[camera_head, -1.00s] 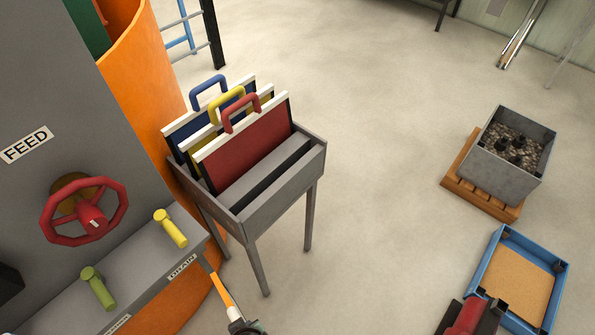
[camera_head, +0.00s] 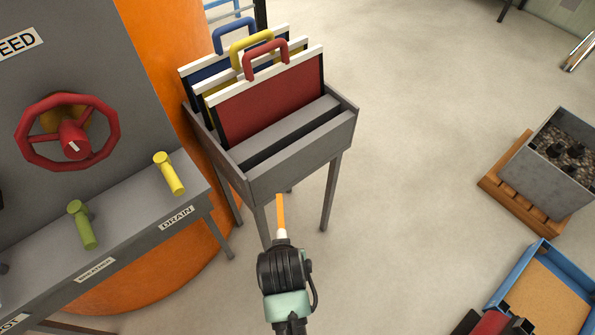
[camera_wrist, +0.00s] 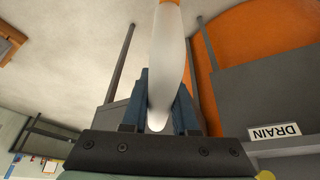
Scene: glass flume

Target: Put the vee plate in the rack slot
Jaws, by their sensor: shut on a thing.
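My gripper (camera_head: 281,240) is shut on a slender white-and-orange thing (camera_head: 281,208). In the wrist view its smooth white part (camera_wrist: 168,60) stands between the blue fingers, with orange at its far end. In the head view it points up toward the near side of the grey rack (camera_head: 310,160); I cannot tell whether it touches. The rack holds a red plate (camera_head: 268,105), a yellow plate (camera_head: 297,44) and a blue plate (camera_head: 207,72), each with a loop handle. A dark empty slot (camera_head: 300,138) shows in front of the red plate. I cannot tell which thing is the vee plate.
Left is a grey console (camera_head: 110,225) with a red handwheel (camera_head: 72,139), yellow and green levers, and an orange curved wall (camera_head: 160,60). Right are a grey bin (camera_head: 550,155) on a wooden pallet and a blue tray (camera_head: 500,290). The floor between is clear.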

